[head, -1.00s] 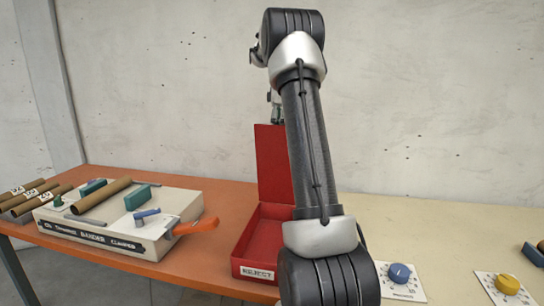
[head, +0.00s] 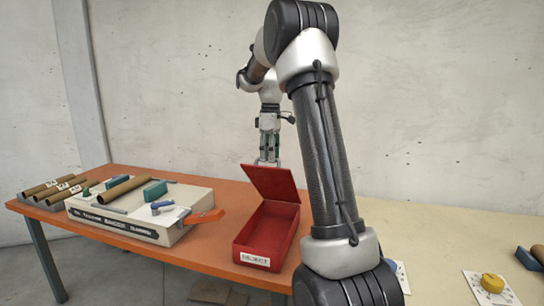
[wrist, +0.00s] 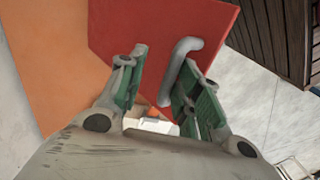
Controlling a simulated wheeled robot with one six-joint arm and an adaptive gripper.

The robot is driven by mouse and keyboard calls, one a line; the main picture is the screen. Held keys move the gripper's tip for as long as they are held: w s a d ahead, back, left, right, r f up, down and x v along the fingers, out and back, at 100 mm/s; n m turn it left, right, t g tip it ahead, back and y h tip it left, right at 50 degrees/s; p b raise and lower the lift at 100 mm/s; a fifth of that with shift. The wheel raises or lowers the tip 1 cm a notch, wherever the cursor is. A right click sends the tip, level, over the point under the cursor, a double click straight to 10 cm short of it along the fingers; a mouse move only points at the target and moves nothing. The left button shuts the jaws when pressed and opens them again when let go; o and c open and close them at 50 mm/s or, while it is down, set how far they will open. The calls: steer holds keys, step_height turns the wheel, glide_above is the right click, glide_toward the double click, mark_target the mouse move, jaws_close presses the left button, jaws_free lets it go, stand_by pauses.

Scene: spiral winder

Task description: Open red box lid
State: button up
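The red box (head: 262,238), labelled REJECT, stands on the orange part of the table with its interior showing. Its red lid (head: 272,183) is raised and appears to lean back from the box's rear edge. My gripper (head: 267,163) points down at the lid's far upper edge, partly behind it. In the wrist view, the lid (wrist: 215,20) carries a grey bar handle (wrist: 180,65). The green-padded fingers of my gripper (wrist: 157,78) stand apart, with the handle close by the right finger. I cannot tell whether they touch.
A beige clamp device (head: 140,215) with an orange lever (head: 203,217) stands left of the box. Cardboard tubes (head: 60,187) lie at the far left. A yellow knob (head: 492,283) sits at the right. The wall (head: 180,90) rises behind the table.

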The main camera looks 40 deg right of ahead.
stand_by(0.3)
steer(key=w+d+r, duration=0.3)
steer(key=d+r, duration=0.1)
steer(key=r, duration=0.3)
steer(key=shift+r, duration=0.15)
stand_by(0.6)
stand_by(0.6)
